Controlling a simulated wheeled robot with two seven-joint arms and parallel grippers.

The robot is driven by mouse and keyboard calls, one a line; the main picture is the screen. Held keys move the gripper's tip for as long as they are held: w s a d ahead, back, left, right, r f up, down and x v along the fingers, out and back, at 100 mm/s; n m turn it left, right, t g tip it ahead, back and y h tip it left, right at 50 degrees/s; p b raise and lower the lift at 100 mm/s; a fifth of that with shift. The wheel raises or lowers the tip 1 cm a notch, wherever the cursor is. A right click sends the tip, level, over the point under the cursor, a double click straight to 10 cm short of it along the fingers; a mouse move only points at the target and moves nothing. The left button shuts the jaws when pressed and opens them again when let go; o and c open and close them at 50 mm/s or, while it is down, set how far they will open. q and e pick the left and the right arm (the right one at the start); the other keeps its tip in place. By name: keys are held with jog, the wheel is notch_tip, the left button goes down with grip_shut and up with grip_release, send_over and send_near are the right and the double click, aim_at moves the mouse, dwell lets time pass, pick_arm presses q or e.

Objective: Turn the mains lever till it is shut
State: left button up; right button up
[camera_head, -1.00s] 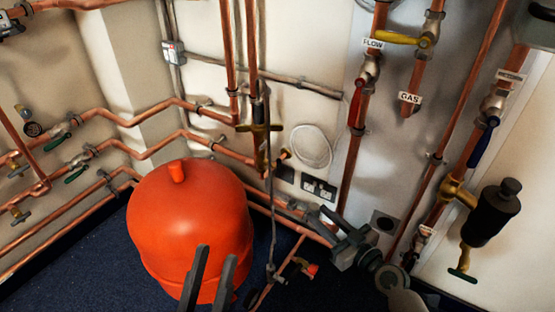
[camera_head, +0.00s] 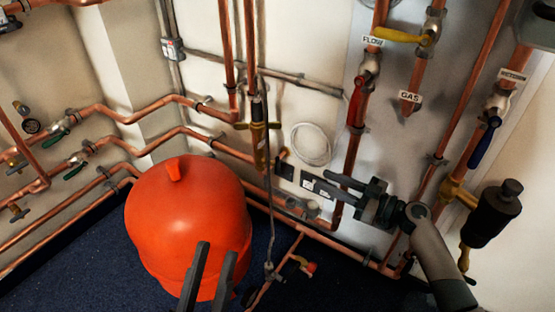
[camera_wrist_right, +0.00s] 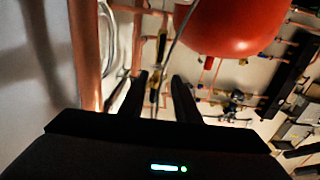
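No lever in view carries a label that I can read as mains. The red lever (camera_head: 356,105) hangs along the pipe below the FLOW label. The yellow lever (camera_head: 400,35) lies across the pipe above the GAS label. The blue lever (camera_head: 484,145) hangs by the right-hand pipe. My right gripper (camera_head: 320,182) is open and empty, pointing left in front of the wall below the red lever. In the right wrist view its fingers (camera_wrist_right: 160,78) stand apart. My left gripper (camera_head: 217,248) is open and empty in front of the red tank. My right forearm hides the lower right pipework.
The red tank (camera_head: 180,220) stands on the dark blue floor (camera_head: 90,265). Copper pipes (camera_head: 185,132) with green-handled valves run along the left walls. A black cylinder (camera_head: 490,215) juts out at the right. A thin grey cable (camera_head: 270,200) hangs in the middle.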

aim_at(280, 161)
jog(key=shift+a, duration=0.15)
jog(key=x, duration=1.7)
jog(key=shift+w, duration=0.1)
grip_shut()
